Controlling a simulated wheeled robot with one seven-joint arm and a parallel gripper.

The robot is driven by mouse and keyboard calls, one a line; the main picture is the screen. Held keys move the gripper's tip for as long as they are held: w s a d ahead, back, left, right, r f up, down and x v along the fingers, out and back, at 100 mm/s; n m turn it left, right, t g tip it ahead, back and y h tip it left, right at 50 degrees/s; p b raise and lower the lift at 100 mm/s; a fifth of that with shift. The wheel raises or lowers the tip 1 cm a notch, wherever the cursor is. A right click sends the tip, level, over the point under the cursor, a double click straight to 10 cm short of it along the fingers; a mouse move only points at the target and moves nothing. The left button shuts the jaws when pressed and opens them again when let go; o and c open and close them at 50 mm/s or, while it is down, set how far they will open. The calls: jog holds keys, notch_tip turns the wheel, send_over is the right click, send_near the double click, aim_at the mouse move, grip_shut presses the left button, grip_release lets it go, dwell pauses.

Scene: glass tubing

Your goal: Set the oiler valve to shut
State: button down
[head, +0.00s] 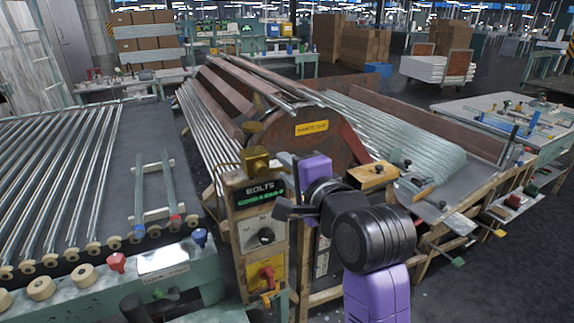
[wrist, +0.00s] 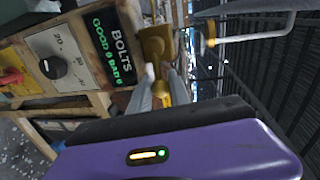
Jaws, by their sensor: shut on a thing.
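The oiler valve, a brass-coloured fitting (head: 256,160), sits on top of the control box with the BOLTS display. It also shows in the wrist view (wrist: 155,42), just beyond my fingers. My gripper (head: 274,164) reaches it from the right in the head view. In the wrist view, my gripper's two grey fingers (wrist: 161,84) are closed around a narrow golden part of the valve, which looks like its lever. The fingers hide much of that part. I cannot tell the valve's setting from these views.
The control box carries a green-lettered display (head: 262,194), a black dial knob (head: 265,236) and a red switch (head: 267,276). A thin bent tube (wrist: 250,38) stands near the valve. A drum machine with glass tubes (head: 290,135) is behind. A tube conveyor (head: 50,190) is left.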

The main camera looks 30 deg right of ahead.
jog(key=shift+f+m, duration=0.15)
jog(key=shift+m, duration=0.15)
dwell(0.4)
jog(key=c, duration=1.2)
grip_release()
jog(key=s+r, duration=0.1)
jog(key=s, duration=0.6)
jog(key=shift+s+b, duration=0.35)
jog(key=shift+a+r, duration=0.1)
